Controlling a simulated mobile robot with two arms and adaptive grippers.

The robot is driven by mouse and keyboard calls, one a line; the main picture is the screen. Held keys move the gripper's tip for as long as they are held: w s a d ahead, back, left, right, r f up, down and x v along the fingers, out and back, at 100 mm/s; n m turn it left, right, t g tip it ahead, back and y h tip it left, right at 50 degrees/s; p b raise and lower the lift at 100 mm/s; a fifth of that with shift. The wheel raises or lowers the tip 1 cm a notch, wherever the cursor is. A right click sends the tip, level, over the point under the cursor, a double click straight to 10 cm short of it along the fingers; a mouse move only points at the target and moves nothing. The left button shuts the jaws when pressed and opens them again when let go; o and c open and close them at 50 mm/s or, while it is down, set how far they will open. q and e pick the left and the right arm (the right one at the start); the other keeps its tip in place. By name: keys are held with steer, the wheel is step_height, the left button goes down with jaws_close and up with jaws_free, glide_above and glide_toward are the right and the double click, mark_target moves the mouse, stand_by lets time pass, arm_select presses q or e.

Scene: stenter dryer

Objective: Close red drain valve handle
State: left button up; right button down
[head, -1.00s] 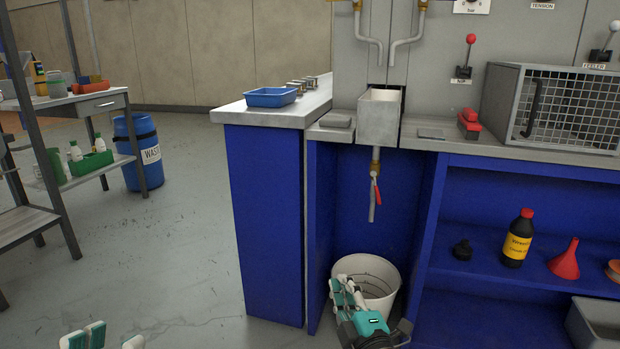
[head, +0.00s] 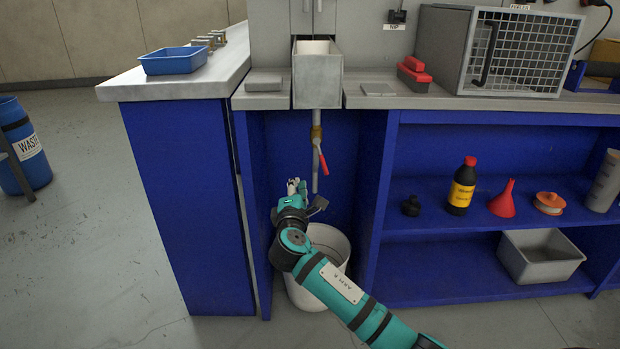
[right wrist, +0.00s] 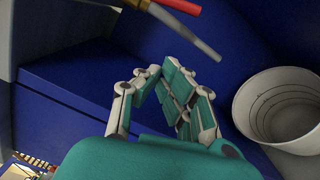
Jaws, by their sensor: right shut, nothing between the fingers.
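The red drain valve handle (head: 323,160) hangs down at a slant from the brass valve (head: 316,133) on the drain pipe (head: 315,180) under the grey sink box. The handle also shows at the top of the right wrist view (right wrist: 182,6), beside the pipe end. My right gripper (head: 294,185) is just left of the pipe's lower end, a little below the handle and apart from it. In the right wrist view its fingers (right wrist: 150,80) are drawn together with nothing between them. My left gripper is out of view.
A white bucket (head: 328,236) stands under the pipe, partly hidden by my right arm. Blue cabinet walls (head: 247,175) close in on both sides of the bay. Shelves to the right hold a black bottle (head: 461,190) and a red funnel (head: 503,201).

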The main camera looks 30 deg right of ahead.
mark_target(322, 157)
steer(key=d, duration=0.2)
steer(key=w+d+b, duration=0.1)
steer(key=d+r, duration=0.1)
steer(key=d, duration=0.1)
steer(key=shift+w+d+b, duration=0.3)
steer(key=shift+w+b, duration=0.05)
steer(key=shift+r, duration=0.1)
steer(key=shift+s+d+n+p, duration=0.15)
steer(key=shift+n+p, duration=0.15)
steer(key=shift+p, duration=0.25)
